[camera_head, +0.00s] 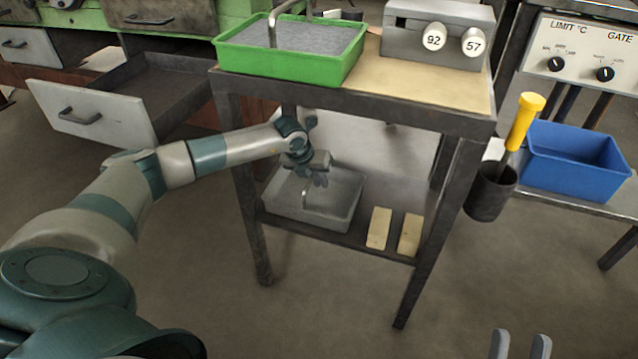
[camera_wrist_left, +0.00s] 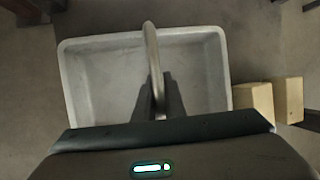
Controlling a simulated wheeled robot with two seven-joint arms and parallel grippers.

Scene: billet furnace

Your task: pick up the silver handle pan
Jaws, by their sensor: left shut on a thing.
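The silver handle pan (camera_head: 345,192) is a grey rectangular tray on the lower shelf of the dark metal stand. It also shows in the left wrist view (camera_wrist_left: 205,70), empty, with an arched silver handle (camera_wrist_left: 151,45) across its middle. My left gripper (camera_head: 316,180) reaches in under the tabletop and is over the pan. In the left wrist view its fingers (camera_wrist_left: 157,95) are on both sides of the handle, shut on it. The pan looks level and at shelf height; I cannot tell whether it touches the shelf. My right gripper (camera_head: 520,346) is at the bottom edge, fingers apart and empty.
The stand's tabletop (camera_head: 425,88) and legs surround my left gripper. Two pale blocks (camera_head: 379,228) (camera_head: 409,234) lie right of the pan. A green tray (camera_head: 285,62) and a grey box with dials (camera_head: 437,40) stand above. An open drawer (camera_head: 95,118) is at left, a blue bin (camera_head: 570,165) at right.

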